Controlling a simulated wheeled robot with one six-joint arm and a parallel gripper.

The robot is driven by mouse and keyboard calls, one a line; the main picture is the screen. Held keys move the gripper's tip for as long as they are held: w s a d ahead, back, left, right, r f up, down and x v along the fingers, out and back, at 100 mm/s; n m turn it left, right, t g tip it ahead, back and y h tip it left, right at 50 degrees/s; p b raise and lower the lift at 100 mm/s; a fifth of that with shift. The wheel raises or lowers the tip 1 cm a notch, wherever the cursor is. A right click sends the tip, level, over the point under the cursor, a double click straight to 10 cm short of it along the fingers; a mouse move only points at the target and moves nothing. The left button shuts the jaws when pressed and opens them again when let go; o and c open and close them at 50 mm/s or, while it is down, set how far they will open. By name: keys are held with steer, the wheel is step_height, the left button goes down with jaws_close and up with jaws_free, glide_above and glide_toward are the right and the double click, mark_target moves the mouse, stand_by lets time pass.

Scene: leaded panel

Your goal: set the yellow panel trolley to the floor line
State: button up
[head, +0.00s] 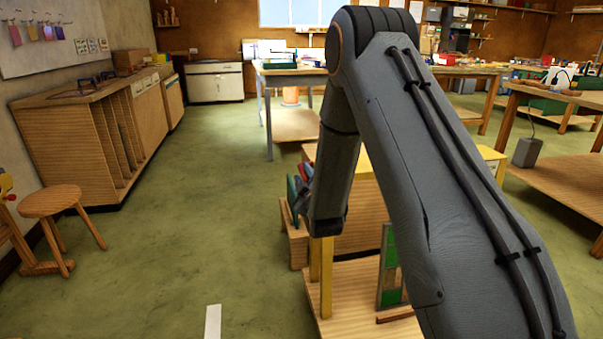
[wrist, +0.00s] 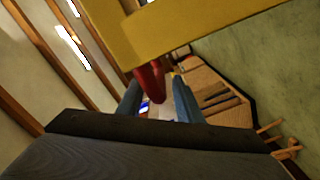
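The panel trolley (head: 343,283) stands right of the picture's middle in the head view, largely behind my arm. It has a wooden deck, yellow posts (head: 326,277) and an upright green-and-wood panel (head: 390,262). A white floor line (head: 213,322) lies on the green floor to its left, apart from the deck. In the wrist view a broad yellow bar (wrist: 190,28) crosses the top, with a red rounded part (wrist: 151,82) below it. My gripper (wrist: 158,90) has its two blue-grey fingers apart, the red part between them. A gap shows beside the right finger. Contact on the left is unclear.
A round wooden stool (head: 50,201) and a long wooden cabinet (head: 70,140) stand along the left. Workbenches (head: 297,72) stand at the back and right. A wooden box (head: 298,243) sits behind the trolley. The floor left of the trolley is clear.

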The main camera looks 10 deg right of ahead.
steer(key=shift+w, duration=0.45)
steer(key=shift+d, duration=0.1)
steer(key=c, duration=0.7)
jaws_close()
steer(key=shift+f, duration=0.1)
